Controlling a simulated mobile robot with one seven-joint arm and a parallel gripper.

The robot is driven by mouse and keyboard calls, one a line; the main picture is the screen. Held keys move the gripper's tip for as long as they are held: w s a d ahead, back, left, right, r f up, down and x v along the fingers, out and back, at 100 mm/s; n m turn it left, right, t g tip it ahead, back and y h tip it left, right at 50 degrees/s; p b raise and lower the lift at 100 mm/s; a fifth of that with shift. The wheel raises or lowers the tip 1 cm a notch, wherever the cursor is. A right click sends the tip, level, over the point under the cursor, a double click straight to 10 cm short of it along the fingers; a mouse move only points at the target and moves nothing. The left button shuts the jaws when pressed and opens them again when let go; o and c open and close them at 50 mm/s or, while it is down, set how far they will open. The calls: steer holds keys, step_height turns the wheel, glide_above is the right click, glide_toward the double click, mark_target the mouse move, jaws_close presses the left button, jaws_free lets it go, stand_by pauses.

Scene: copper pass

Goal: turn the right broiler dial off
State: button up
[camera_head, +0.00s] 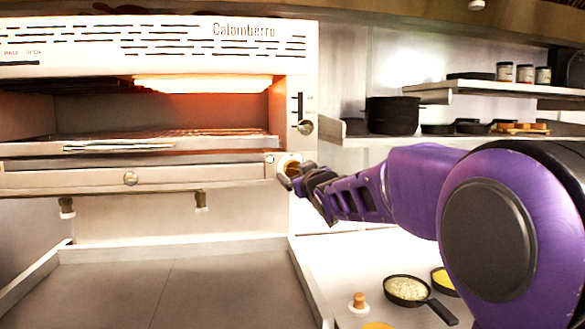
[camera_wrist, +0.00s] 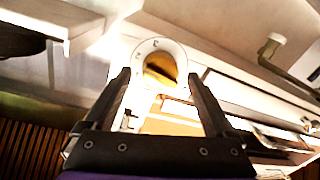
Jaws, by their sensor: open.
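The broiler (camera_head: 300,60) stands at the left with an orange glow under the right of its hood. A round dial (camera_head: 287,161) with a brass-coloured centre is at the right end of its lower front, partly hidden by my gripper (camera_head: 297,179). In the wrist view this dial (camera_wrist: 160,66) shows a white ring with small marks around a brass knob. It lies between the fingertips of my gripper (camera_wrist: 159,77) as seen there. My gripper is open, with a finger on each side of the dial in that view. I cannot tell whether they touch.
A smaller round knob (camera_head: 305,127) sits higher on the broiler's right panel. Black pans (camera_head: 391,115) stand on a right shelf. A skillet (camera_head: 406,290) is below my arm. The grey counter (camera_head: 170,285) is bare.

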steer(key=shift+w+a, duration=0.15)
steer(key=shift+w, duration=0.3)
steer(key=c, duration=1.3)
steer(key=shift+c, duration=0.2)
